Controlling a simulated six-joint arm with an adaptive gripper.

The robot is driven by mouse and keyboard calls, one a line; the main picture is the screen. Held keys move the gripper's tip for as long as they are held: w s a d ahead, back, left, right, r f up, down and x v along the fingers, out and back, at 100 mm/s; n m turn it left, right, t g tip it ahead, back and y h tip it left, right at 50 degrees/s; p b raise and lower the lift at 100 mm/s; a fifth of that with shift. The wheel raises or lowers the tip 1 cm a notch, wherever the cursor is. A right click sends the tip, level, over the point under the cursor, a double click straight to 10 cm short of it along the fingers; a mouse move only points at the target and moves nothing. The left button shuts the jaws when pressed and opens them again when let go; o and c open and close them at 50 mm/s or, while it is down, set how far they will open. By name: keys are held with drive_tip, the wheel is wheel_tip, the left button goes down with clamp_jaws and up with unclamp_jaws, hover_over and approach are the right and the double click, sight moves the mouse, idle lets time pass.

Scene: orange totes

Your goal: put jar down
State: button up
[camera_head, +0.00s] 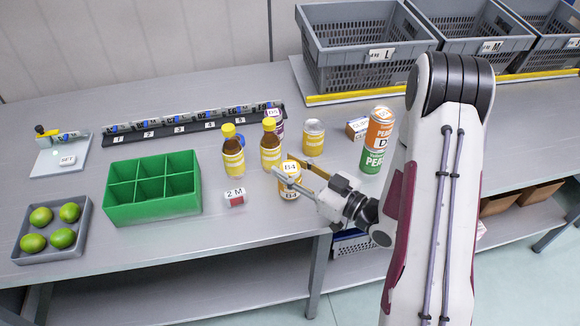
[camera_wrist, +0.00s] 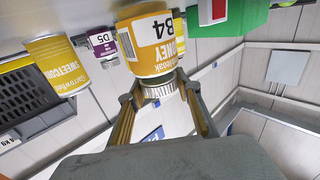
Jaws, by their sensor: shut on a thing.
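The jar (camera_head: 290,180) is yellow with a white label marked B4. It stands at the front of the grey table, right of the bottles. My gripper (camera_head: 296,178) reaches in from the right and is shut on it. In the wrist view the jar (camera_wrist: 152,42) shows its honey label, with its ribbed lid between the two fingers of my gripper (camera_wrist: 160,92). Whether its base touches the table is hard to tell.
A small 2 M box (camera_head: 235,197) lies left. A green divided crate (camera_head: 152,207) and a lime tray (camera_head: 84,248) are farther left. Grey bins (camera_head: 365,75) line the back.

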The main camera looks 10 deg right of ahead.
drive_tip(key=shift+f, duration=0.15)
drive_tip(key=o, duration=1.4)
drive_tip(key=shift+s+d, duration=0.1)
drive_tip(key=shift+v, duration=3.75)
drive_tip(key=shift+d, duration=0.15)
drive_tip(key=o, duration=0.3)
